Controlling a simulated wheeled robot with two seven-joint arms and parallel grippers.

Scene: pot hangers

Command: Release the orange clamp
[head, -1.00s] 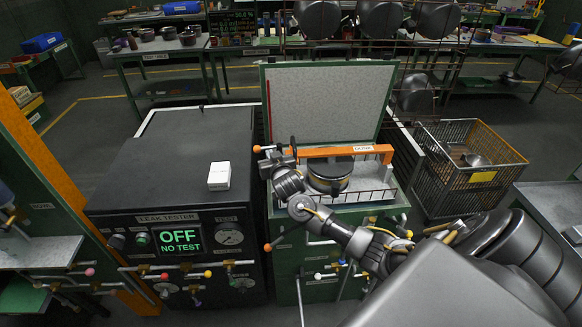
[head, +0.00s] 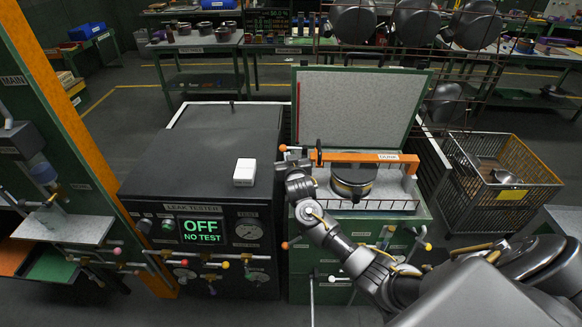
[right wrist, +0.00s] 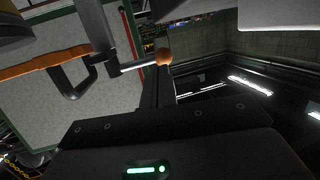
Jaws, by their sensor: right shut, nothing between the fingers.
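The orange clamp (head: 364,157) is a bar across the top of a dark pot (head: 353,181) in the dunk station. A lever with an orange ball knob (head: 283,148) sticks out from its left end. In the right wrist view the orange bar (right wrist: 45,62) is at the upper left, and the lever ends in the knob (right wrist: 164,56). My right gripper (head: 291,162) is shut and empty beside the lever, just below the knob. In the right wrist view its fingers (right wrist: 157,84) point toward the knob; I cannot tell whether they touch it. My left gripper is not in view.
The raised lid (head: 350,108) stands behind the pot. The black leak tester (head: 205,165) with a white box (head: 244,172) stands to the left, its screen reading OFF, NO TEST. A wire basket (head: 505,190) stands to the right. A low wire rail (head: 368,204) runs along the station's front.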

